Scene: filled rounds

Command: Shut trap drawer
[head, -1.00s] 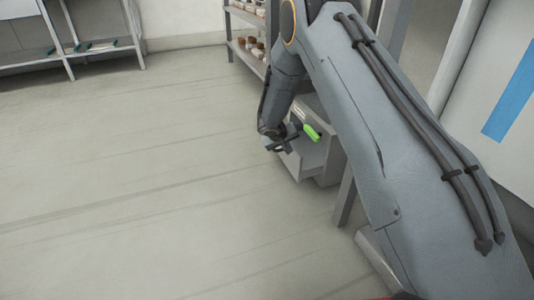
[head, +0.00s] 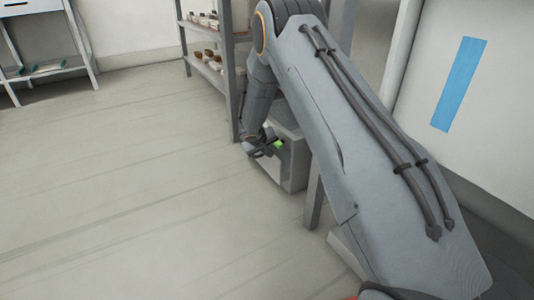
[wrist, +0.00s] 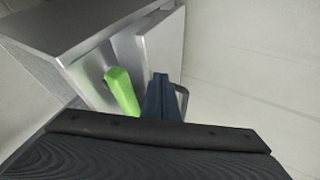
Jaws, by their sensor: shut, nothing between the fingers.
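The trap drawer (wrist: 166,50) stands slightly out from its grey metal cabinet (wrist: 70,38) in the wrist view, with a narrow gap between front and body. A bright green object (wrist: 122,92) sticks up out of that gap; it also shows small in the head view (head: 278,144). The drawer's handle (wrist: 183,97) is partly hidden behind my fingers. My gripper (wrist: 160,80) is shut and empty, its tips close to the drawer front. I cannot tell whether they touch it. In the head view my gripper (head: 260,150) is at the cabinet's (head: 294,165) front, low near the floor.
A shelf rack (head: 212,75) with several small jars stands behind the cabinet. A table (head: 45,65) is at the far left. A white wall panel with a blue stripe (head: 460,85) is on the right. The floor (head: 120,200) on the left is clear.

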